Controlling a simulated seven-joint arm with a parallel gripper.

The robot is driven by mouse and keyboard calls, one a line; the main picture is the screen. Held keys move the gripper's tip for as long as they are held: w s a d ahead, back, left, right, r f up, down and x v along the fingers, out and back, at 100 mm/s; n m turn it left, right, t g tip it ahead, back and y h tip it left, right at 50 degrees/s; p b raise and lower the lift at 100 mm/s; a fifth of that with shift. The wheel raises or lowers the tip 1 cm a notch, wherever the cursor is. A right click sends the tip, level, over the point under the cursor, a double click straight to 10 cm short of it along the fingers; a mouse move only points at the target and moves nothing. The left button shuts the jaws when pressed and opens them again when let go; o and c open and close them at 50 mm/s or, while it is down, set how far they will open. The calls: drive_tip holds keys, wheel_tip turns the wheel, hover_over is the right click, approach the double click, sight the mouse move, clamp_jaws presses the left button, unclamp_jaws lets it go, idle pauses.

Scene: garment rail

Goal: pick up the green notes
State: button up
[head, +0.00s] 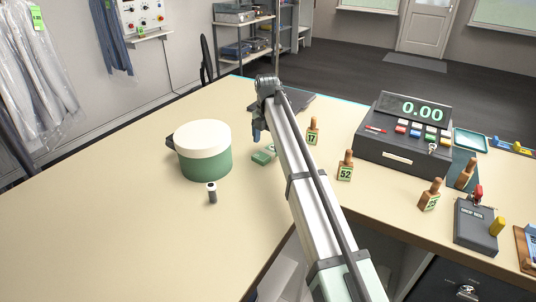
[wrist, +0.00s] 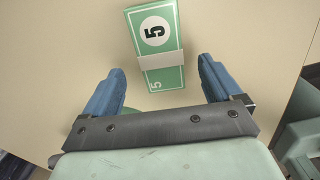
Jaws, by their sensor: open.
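The green notes (head: 264,155) lie on the table as a small banded bundle, right of the green tub in the head view. In the wrist view the notes (wrist: 155,35) show a white band across them and a "5" in a white circle. My gripper (wrist: 158,72) is open, with its two blue fingers apart and nothing between the tips. The notes lie ahead of the fingertips, roughly centred between them. In the head view my gripper (head: 257,136) is above the table near the notes, and my arm hides part of the area beside them.
A green tub with a white lid (head: 204,150) stands left of the notes, with a small dark-and-white object (head: 212,192) in front. Numbered wooden tags (head: 345,166) and a cash register (head: 405,132) stand to the right. The table's left side is clear.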

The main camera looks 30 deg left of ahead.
sight(267, 152)
drive_tip(key=shift+f, duration=1.9)
drive_tip(key=c, duration=1.2)
